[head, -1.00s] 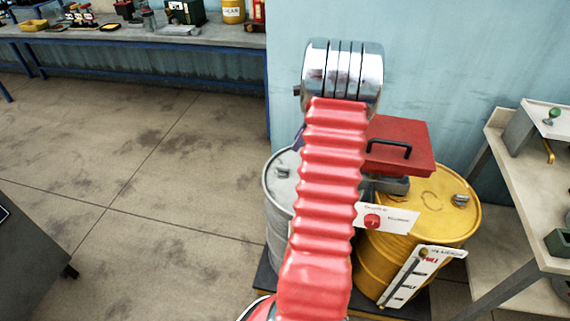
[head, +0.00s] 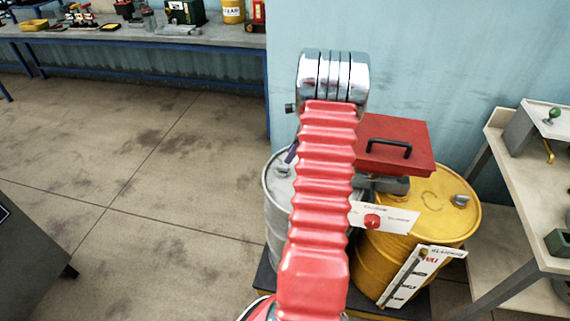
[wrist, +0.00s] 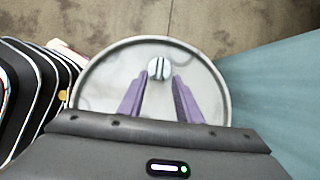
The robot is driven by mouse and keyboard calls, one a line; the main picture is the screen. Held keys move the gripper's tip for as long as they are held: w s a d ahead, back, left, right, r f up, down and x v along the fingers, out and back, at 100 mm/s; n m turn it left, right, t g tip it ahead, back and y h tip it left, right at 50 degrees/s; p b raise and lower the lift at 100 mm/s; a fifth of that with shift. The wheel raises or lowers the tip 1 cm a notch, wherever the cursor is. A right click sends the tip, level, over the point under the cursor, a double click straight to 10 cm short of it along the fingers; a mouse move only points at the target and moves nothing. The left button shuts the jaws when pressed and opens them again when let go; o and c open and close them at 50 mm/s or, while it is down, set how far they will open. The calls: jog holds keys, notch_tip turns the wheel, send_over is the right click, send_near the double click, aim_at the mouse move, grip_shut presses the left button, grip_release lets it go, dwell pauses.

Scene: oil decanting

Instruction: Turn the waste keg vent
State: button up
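A grey drum (head: 274,205) stands behind my arm at the centre of the head view, partly hidden by it. I cannot read a label on it. Its round lid (wrist: 100,80) fills the middle of the wrist view, with a small metal vent knob (wrist: 159,68) near the far side. The knob also shows in the head view (head: 283,171). My gripper (wrist: 158,84) is open over the lid, its two purple fingers apart and pointing at the knob. The knob appears between and just beyond the fingertips; I cannot tell the height gap. A purple finger shows in the head view.
A yellow drum (head: 440,215) stands right of the grey one, with a red box (head: 400,135) above, a red dial plate (head: 398,219) and a gauge board (head: 412,280). A blue wall (head: 450,60) is behind. A shelf (head: 525,180) stands right.

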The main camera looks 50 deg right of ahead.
aim_at(283, 166)
jog(key=x, duration=0.6)
jog(key=shift+w+f, duration=0.2)
jog(key=shift+f, duration=0.15)
grip_shut()
